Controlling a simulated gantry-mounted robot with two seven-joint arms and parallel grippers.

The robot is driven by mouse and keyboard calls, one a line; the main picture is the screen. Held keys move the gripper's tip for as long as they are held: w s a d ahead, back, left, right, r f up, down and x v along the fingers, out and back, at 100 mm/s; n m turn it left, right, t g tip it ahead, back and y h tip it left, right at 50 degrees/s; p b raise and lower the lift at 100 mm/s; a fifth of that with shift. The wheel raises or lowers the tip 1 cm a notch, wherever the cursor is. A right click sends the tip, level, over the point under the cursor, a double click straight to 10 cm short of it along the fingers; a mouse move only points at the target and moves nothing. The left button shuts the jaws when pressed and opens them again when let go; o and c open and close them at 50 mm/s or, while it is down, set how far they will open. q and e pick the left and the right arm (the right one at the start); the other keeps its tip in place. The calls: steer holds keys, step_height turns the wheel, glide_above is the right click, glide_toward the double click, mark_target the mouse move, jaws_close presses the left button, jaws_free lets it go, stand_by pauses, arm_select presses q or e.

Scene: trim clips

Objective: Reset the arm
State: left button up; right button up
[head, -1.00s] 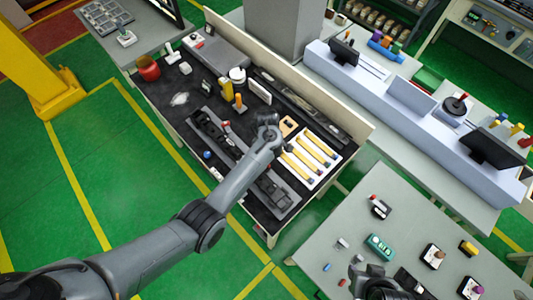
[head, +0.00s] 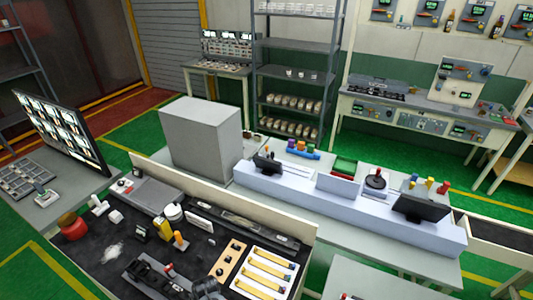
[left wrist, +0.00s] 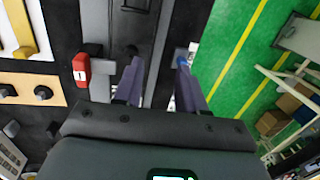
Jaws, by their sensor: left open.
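My left gripper (left wrist: 160,85) is open and empty in the left wrist view, its two dark fingers apart above the edge of a grey trim part (left wrist: 98,25). A red clip marked 1 (left wrist: 82,70) sits left of the fingers. A small blue piece (left wrist: 183,61) shows close to the right finger. In the head view, a dark part of my left arm (head: 206,288) shows at the bottom edge; the fingers are hidden there. A dark trim part (head: 150,277) lies beside it on the black-topped bench (head: 75,262). My right gripper is out of view.
A white tray (head: 293,284) of yellow strips (head: 268,272) and a tan board (head: 230,260) with black knobs lie on the bench. A back panel (head: 225,200) edges the bench. Green floor is clear beside it.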

arm_select(q)
steer(key=s+a+f+g, duration=0.1)
steer(key=s+a+f, duration=0.15)
steer(key=s, duration=0.55)
steer(key=s+a+f, duration=0.1)
steer(key=s+f, duration=0.3)
steer(key=s, duration=0.3)
steer(key=s+a+r+m+t, duration=0.1)
steer(key=s+a+r+m, duration=0.1)
steer(key=s+r+m, duration=0.45)
step_height(320, 180, up, 20)
steer(key=d+m+t, duration=0.2)
steer(key=m+t, duration=0.3)
steer(key=m, duration=0.4)
steer(key=shift+w+d+f, duration=0.15)
steer(key=shift+w+f, duration=0.1)
steer(key=shift+w, duration=0.2)
